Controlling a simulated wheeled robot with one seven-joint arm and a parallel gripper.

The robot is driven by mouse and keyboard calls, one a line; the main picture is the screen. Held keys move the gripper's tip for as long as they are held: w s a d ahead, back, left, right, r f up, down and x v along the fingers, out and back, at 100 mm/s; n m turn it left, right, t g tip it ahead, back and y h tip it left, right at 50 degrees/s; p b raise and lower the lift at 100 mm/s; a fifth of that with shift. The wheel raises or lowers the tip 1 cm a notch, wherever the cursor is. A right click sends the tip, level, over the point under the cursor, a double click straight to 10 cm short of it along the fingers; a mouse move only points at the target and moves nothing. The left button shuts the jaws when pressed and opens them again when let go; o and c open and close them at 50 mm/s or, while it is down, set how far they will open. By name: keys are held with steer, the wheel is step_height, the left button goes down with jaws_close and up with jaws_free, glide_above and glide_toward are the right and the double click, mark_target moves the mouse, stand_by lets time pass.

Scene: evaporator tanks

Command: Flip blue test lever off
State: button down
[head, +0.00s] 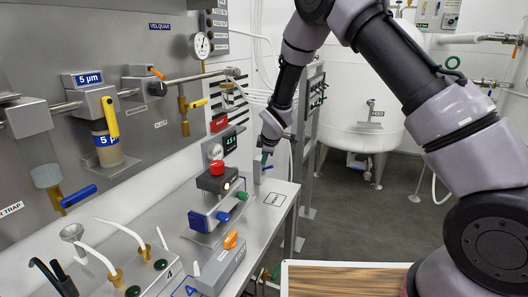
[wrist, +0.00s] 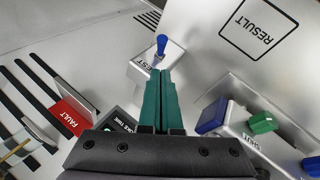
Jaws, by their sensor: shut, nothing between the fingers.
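The blue test lever (wrist: 161,42) stands up from a small grey box (wrist: 168,58) whose label ends in "EST", in the upper middle of the wrist view. My gripper (wrist: 160,72) has its two teal fingers together, with nothing between them. Its tips point at the box and overlap its near side in the picture; I cannot tell whether they touch it. The lever shows just beyond the tips and looks apart from them.
A red FAULT label (wrist: 70,115) is at left. A red button (head: 217,167) and an orange switch (head: 231,240) are nearer on the bench. The marked RESULT square (wrist: 259,28) is clear.

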mark_target(268, 168)
steer(key=shift+w+d+f, duration=0.55)
steer(key=shift+d+f, duration=0.2)
steer(key=shift+f, duration=0.15)
